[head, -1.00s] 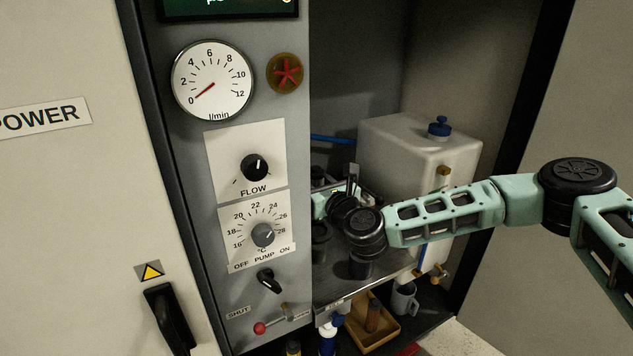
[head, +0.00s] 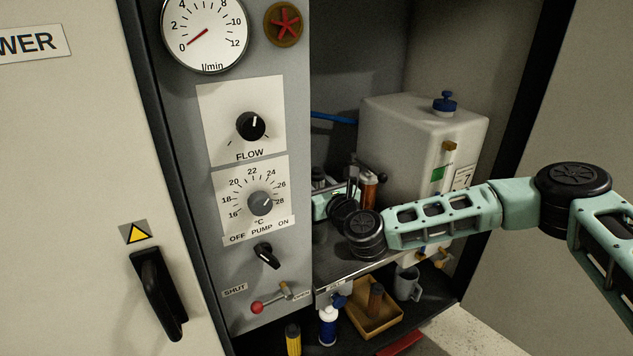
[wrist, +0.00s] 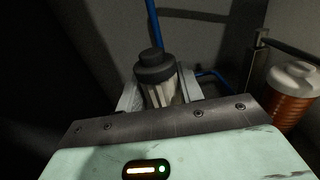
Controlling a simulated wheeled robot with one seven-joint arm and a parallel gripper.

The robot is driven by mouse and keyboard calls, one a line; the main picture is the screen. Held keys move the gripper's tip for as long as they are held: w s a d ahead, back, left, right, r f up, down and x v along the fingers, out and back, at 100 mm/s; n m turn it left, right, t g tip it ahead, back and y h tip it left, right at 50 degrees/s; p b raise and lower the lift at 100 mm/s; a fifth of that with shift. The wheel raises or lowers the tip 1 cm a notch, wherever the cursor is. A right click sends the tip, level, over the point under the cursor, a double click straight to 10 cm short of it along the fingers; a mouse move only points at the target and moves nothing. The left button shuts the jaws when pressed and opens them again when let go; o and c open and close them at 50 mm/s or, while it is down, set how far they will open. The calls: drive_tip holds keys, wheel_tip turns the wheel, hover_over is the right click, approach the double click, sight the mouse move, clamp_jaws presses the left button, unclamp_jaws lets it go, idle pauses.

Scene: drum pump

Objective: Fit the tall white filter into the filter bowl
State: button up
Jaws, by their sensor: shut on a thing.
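My gripper (head: 350,184) is inside the cabinet, over the metal shelf, with its dark fingers partly seen behind my wrist. It is shut, but the held thing is hidden, so I cannot tell whether it is the tall white filter. In the wrist view a black-capped cylinder with a pale striped body (wrist: 159,84) stands beyond the gripper's front edge, which hides its lower part. I cannot tell if it is touched. An orange cylinder with a pale top (wrist: 294,93) stands at the right. It also shows right of my gripper in the head view (head: 370,190). I cannot identify the filter bowl with certainty.
A white tank (head: 410,135) with a blue cap stands right of my gripper. The control panel (head: 245,190) borders the opening at the left. Below the shelf (head: 350,275) are a yellow tray (head: 377,323), a grey mug (head: 408,284) and a white-and-blue bottle (head: 328,325).

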drive_tip(key=shift+f+b, duration=1.95)
drive_tip(key=shift+f, duration=0.7)
drive_tip(key=o, duration=1.1)
drive_tip(key=shift+c, duration=0.2)
